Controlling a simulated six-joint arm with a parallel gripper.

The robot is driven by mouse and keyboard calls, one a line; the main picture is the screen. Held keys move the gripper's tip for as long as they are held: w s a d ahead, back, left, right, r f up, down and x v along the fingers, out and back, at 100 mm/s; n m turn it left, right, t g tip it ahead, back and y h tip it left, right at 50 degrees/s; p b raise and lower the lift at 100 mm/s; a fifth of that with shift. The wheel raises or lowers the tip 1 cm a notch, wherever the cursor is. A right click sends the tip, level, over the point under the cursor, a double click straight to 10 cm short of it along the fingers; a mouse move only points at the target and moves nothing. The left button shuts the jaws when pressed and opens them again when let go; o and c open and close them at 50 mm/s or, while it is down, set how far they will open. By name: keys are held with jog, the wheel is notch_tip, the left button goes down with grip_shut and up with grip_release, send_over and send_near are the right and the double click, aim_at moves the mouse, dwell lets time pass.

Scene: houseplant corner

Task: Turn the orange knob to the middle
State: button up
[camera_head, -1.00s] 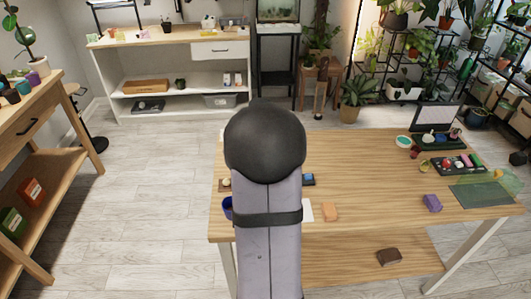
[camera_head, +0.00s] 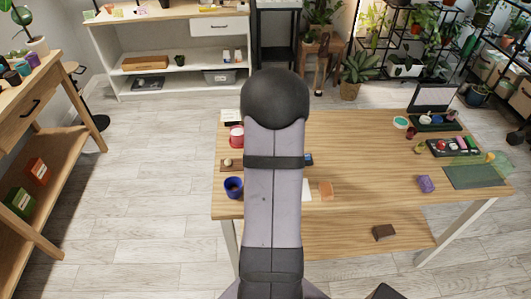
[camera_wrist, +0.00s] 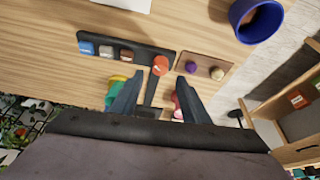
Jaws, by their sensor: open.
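The orange knob (camera_wrist: 160,65) sits at the right end of a dark panel (camera_wrist: 140,50) in the wrist view. The panel also carries a blue block (camera_wrist: 86,48), a pale one (camera_wrist: 106,51) and a brown one (camera_wrist: 127,54). My gripper (camera_wrist: 160,82) is open, with one finger to each side below the knob in the picture. It looks apart from the knob, with a gap between; its exact height above the table cannot be told. A dark strip (camera_wrist: 152,92) shows between the fingers. In the head view my arm hides the knob and my gripper.
A brown board (camera_wrist: 205,66) with a purple and a beige ball lies right of the panel. A blue cup (camera_head: 233,187) stands near the table's left edge, a red cup (camera_head: 237,135) behind it. An orange block (camera_head: 326,190) and a purple block (camera_head: 426,184) lie on the table (camera_head: 370,165).

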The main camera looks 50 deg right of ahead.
jog(key=shift+p+x, duration=0.45)
jog(key=shift+x, duration=2.35)
jog(key=c, duration=1.1)
